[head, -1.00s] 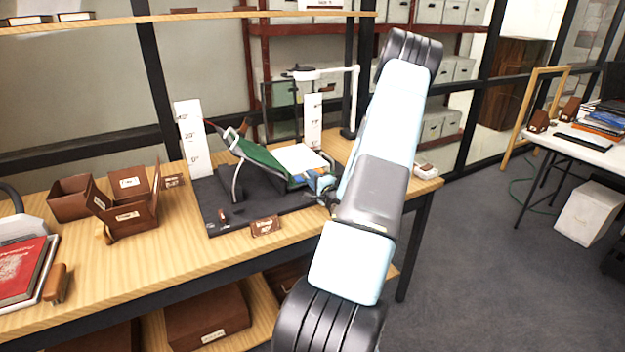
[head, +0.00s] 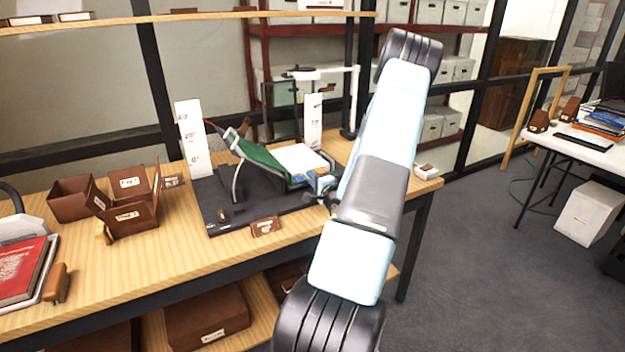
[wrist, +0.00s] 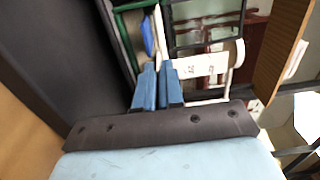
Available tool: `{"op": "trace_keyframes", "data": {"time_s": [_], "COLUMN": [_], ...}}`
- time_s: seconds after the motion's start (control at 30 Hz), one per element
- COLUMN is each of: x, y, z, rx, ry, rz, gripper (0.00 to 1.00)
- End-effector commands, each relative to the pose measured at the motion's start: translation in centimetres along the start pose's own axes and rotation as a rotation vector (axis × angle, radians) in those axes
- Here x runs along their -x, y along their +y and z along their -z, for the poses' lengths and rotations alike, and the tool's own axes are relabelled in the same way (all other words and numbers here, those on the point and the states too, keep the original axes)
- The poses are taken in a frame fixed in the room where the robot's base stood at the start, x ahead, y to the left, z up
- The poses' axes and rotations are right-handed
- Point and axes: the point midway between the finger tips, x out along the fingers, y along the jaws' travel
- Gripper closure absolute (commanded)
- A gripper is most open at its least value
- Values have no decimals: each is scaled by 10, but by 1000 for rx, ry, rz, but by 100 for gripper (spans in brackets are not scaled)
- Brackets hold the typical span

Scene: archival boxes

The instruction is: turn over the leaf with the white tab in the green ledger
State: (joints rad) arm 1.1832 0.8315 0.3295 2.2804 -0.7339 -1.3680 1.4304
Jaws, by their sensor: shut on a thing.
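The green ledger (head: 262,153) lies open, its green cover sloping up to the left on a dark cradle. Its white pages (head: 301,158) face up on the right. My gripper (head: 320,181) is at the right edge of these pages, low and near the front corner. In the wrist view the blue fingers of my gripper (wrist: 158,70) are close together, with a thin white strip (wrist: 159,32) running to their tips. They are shut on what looks like the edge of the leaf with the white tab. The tab itself is hidden by the fingers. The ledger's green edge (wrist: 134,6) shows beside them.
A white lamp (head: 335,72) arches behind. Brown boxes (head: 135,212) stand on the left. A small brown labelled block (head: 265,226) sits at the mat's front edge.

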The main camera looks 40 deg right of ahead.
Motion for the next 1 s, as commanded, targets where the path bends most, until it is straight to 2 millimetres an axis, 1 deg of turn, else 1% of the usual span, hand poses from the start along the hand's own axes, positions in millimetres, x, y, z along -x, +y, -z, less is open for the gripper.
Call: {"op": "trace_keyframes", "data": {"time_s": [0.03,0.7,1.0], "x": [1,3,1], "y": [3,3,2], "z": [0,2,0], "rx": [-2,3,5], "ry": [1,5,1], "rz": [-7,-9,-5], "gripper": [100,100,72]}}
